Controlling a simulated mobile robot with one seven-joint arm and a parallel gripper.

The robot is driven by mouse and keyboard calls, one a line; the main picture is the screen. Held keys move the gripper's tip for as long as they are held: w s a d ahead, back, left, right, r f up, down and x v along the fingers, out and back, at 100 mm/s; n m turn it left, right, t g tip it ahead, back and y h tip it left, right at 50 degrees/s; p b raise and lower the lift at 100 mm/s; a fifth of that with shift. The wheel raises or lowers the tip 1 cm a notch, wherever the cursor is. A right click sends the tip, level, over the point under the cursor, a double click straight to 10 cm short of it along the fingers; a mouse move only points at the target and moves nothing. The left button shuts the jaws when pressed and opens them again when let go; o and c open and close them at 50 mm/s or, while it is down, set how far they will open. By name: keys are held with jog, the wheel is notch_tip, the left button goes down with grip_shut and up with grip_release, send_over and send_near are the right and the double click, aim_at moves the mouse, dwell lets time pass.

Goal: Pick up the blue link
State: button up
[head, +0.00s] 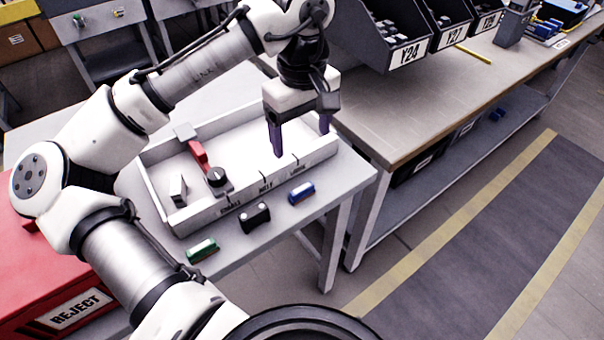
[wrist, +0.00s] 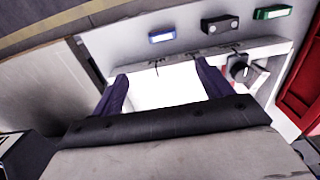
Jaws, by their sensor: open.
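The blue link (head: 301,192) is a small blue block with a pale top. It lies on the grey table in front of the white tray's (head: 205,217) front wall, near the table's right corner. It also shows in the wrist view (wrist: 162,36), beyond the tray wall at the top. My gripper (head: 299,140) is above the right end of the tray, behind and above the blue link. Its two dark purple fingers point down, spread apart, with nothing between them. In the wrist view the fingers (wrist: 158,82) frame the white tray floor.
A black link (head: 255,217) and a green link (head: 202,249) lie left of the blue link. The tray holds a red-handled part (head: 198,155), a black knob (head: 216,177) and a small grey block (head: 178,189). A workbench (head: 400,130) with black bins (head: 385,35) stands at right.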

send_over(302, 188)
jog(key=f, duration=0.5)
jog(key=w+f, duration=0.1)
jog(key=f, duration=0.2)
jog(key=shift+f, duration=0.15)
jog(key=shift+s+f, duration=0.25)
jog(key=shift+f, duration=1.05)
jog(key=shift+s+f, duration=0.25)
jog(key=shift+f, duration=1.05)
jog(key=c, duration=1.1)
jog(key=shift+o, duration=0.2)
jog(key=shift+r, duration=0.1)
